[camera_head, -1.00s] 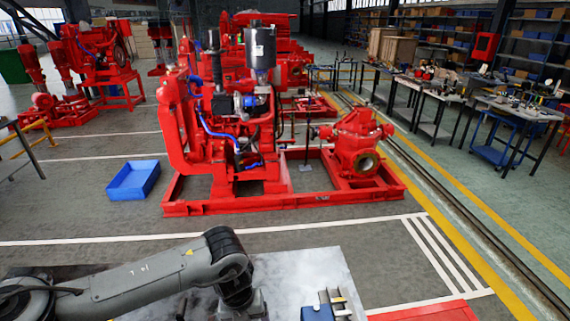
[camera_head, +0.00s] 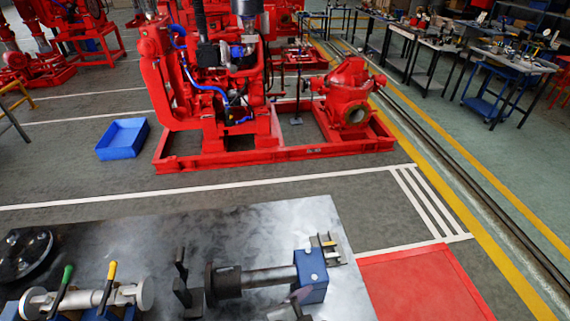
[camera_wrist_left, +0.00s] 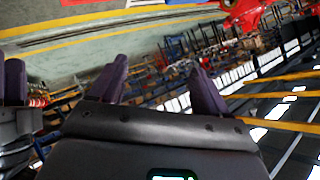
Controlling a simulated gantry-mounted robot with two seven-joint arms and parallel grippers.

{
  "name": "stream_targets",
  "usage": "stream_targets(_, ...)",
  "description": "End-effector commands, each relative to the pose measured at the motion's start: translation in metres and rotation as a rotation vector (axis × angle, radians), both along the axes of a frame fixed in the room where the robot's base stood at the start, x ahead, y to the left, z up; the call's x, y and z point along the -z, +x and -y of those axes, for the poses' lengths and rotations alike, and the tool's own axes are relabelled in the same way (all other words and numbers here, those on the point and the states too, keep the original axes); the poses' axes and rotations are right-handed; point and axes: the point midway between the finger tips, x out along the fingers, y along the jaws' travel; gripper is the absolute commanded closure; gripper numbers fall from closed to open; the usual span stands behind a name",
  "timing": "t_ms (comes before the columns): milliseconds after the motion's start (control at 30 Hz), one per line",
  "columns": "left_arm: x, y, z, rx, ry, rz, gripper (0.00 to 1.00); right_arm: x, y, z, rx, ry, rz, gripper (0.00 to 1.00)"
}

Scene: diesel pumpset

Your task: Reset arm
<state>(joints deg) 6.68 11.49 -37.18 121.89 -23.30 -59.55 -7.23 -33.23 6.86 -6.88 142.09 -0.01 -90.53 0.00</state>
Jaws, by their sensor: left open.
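My left gripper (camera_wrist_left: 158,95) shows in the left wrist view, with two dark purple fingers spread apart and nothing between them. It is out of the head view. At the left edge of the left wrist view is part of what looks like my right gripper (camera_wrist_left: 14,82), cut off by the frame; its jaw state is unclear.
The table holds a dark round part (camera_head: 25,255), yellow- and green-handled tools (camera_head: 85,295), and a shaft in a blue block (camera_head: 270,276). A red panel (camera_head: 420,285) lies to the right. Beyond are a blue bin (camera_head: 122,139) and the red pumpset (camera_head: 275,155).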

Motion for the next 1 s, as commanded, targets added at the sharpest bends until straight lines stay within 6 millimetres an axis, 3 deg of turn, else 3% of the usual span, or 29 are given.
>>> stream_targets(33,0.013,-0.006,-0.029,-0.117,-0.025,-0.089,0.23,0.0,0.0,0.0,0.001,0.001,0.0,0.55)
stream_targets(200,0.053,-0.037,-0.129,-0.498,-0.062,-0.362,0.23,0.0,0.0,-0.001,0.003,0.004,0.0,0.55)
stream_targets(300,0.073,-0.065,-0.177,-0.672,-0.064,-0.492,0.23,0.0,0.0,-0.001,0.003,0.004,0.0,0.55)
stream_targets(500,0.097,-0.124,-0.246,-0.937,-0.049,-0.689,0.23,0.0,0.0,-0.001,0.002,0.004,-0.001,0.55)
stream_targets(633,0.103,-0.163,-0.28,-1.082,-0.035,-0.794,0.23,-0.001,0.0,-0.001,0.002,0.003,0.0,0.55)
stream_targets(700,0.074,-0.156,-0.276,-1.065,-0.039,-0.778,0.23,-0.026,0.0,0.0,0.002,0.0,-0.007,0.55)
stream_targets(1000,0.004,-0.155,-0.275,-1.06,-0.038,-0.777,0.23,-0.101,0.0,0.001,-0.003,-0.004,0.003,0.55)
